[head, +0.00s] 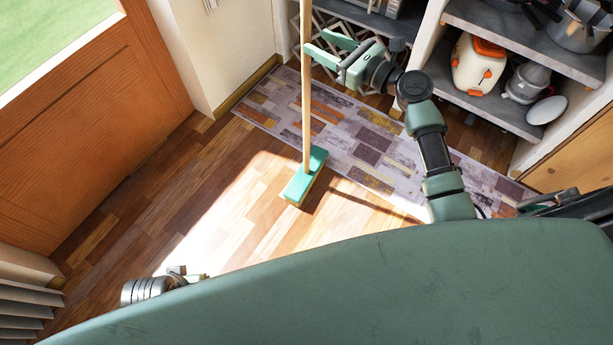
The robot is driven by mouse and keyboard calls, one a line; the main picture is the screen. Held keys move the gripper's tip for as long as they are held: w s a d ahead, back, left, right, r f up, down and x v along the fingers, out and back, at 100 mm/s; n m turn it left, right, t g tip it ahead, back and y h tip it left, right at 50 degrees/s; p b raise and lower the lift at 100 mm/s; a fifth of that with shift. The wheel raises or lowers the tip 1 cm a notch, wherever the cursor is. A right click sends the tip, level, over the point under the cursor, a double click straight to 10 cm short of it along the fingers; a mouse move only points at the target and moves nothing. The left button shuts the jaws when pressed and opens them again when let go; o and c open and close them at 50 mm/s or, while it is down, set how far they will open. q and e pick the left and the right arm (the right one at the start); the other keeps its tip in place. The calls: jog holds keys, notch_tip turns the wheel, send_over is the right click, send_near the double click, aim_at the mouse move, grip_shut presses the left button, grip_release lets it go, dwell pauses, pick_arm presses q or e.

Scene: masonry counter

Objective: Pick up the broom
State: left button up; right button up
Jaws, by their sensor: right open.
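The broom stands upright on the wooden floor, with a long pale wooden handle (307,115) and a green head (303,178) resting on the boards at the rug's edge. The handle's top runs out of the picture. My right gripper (314,42) is open, its two green fingers pointing left toward the upper part of the handle. The lower fingertip overlaps the handle in the picture; I cannot tell whether it touches. My left gripper does not show.
A patterned rug (352,150) lies behind the broom. Shelves (490,105) on the right hold an orange-and-white appliance (477,64) and pots. A wooden door (90,130) stands at left. The floor (165,195) left of the broom is clear.

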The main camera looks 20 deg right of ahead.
pick_arm(q)
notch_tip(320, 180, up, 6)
jog(key=b, duration=0.1)
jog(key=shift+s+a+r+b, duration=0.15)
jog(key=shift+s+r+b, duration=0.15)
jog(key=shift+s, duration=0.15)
pick_arm(e)
jog(key=x, duration=0.8)
jog(key=shift+r, duration=0.35)
jog(key=shift+s, duration=0.15)
grip_shut()
jog(key=shift+r, duration=0.1)
